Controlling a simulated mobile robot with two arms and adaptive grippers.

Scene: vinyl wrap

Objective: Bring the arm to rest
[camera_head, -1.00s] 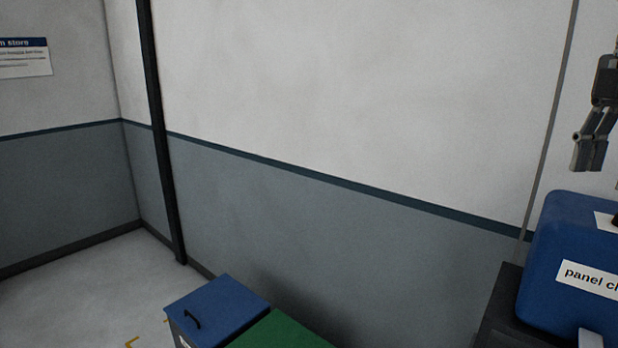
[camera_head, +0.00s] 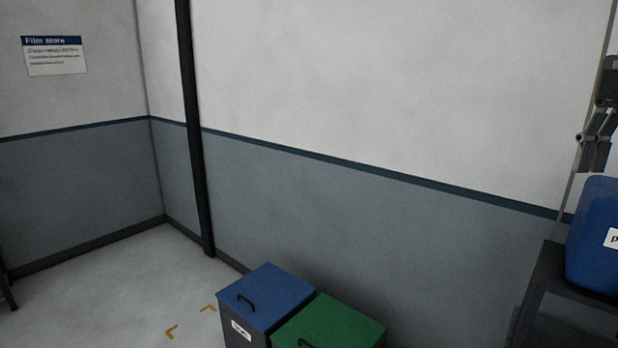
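One of my grippers, the right one by its place in the picture, shows in part at the right edge (camera_head: 596,142). It hangs in the air with its fingers pointing down, above and near a blue container (camera_head: 595,245). Nothing is seen between its fingers, but it is small and partly cut off, so I cannot tell whether it is open. My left gripper is not in view.
The blue container stands on a dark stand (camera_head: 562,275) at the right. Two bins, one with a blue lid (camera_head: 270,290) and one with a green lid (camera_head: 332,322), stand by the wall. A dark post (camera_head: 194,150) and a film store sign (camera_head: 54,56) are behind.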

